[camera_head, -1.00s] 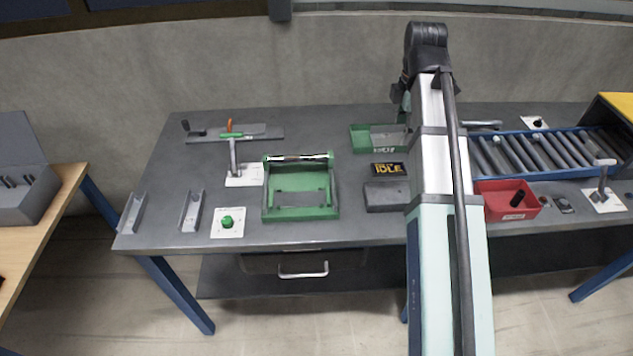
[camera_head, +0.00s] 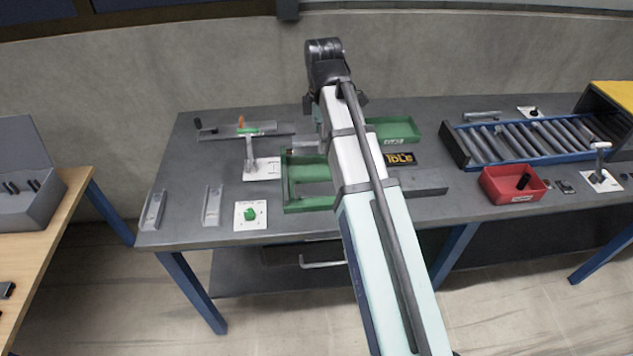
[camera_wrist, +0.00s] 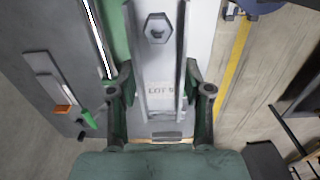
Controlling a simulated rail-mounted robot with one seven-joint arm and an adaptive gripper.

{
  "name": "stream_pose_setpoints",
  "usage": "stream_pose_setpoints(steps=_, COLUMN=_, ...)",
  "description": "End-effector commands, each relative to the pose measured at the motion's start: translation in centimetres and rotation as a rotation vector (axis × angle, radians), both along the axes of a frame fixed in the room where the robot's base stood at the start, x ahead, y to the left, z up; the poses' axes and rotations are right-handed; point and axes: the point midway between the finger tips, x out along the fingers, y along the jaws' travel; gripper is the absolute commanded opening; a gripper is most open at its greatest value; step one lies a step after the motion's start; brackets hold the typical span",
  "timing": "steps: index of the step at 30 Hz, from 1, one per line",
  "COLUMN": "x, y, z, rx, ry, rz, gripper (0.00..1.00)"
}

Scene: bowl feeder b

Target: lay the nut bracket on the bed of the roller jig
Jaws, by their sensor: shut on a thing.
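The nut bracket (camera_wrist: 158,95) is a grey channel with raised side walls, a hex nut near its far end and a "LOT" label. In the wrist view my gripper (camera_wrist: 162,92) is shut on it, one finger outside each wall. Whether the bracket touches the jig cannot be told.
A toggle clamp (camera_head: 249,150) stands behind left of the jig. A green button (camera_head: 250,213) and two grey channels (camera_head: 153,209) (camera_head: 212,205) lie at front left. A green tray (camera_head: 392,130), red bin (camera_head: 512,184) and roller conveyor (camera_head: 530,138) are to the right.

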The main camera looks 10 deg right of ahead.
Motion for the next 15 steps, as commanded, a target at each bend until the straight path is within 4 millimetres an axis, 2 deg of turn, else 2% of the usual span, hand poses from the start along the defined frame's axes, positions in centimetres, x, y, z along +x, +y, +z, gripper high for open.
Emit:
stream_pose_setpoints(steps=6, x=-0.3, y=0.0, z=-4.7, rx=0.0, ry=0.004, rz=0.001, gripper=0.04)
stream_pose_setpoints(steps=15, x=-0.2, y=0.0, z=-10.3, rx=0.0, ry=0.003, rz=0.002, gripper=0.04)
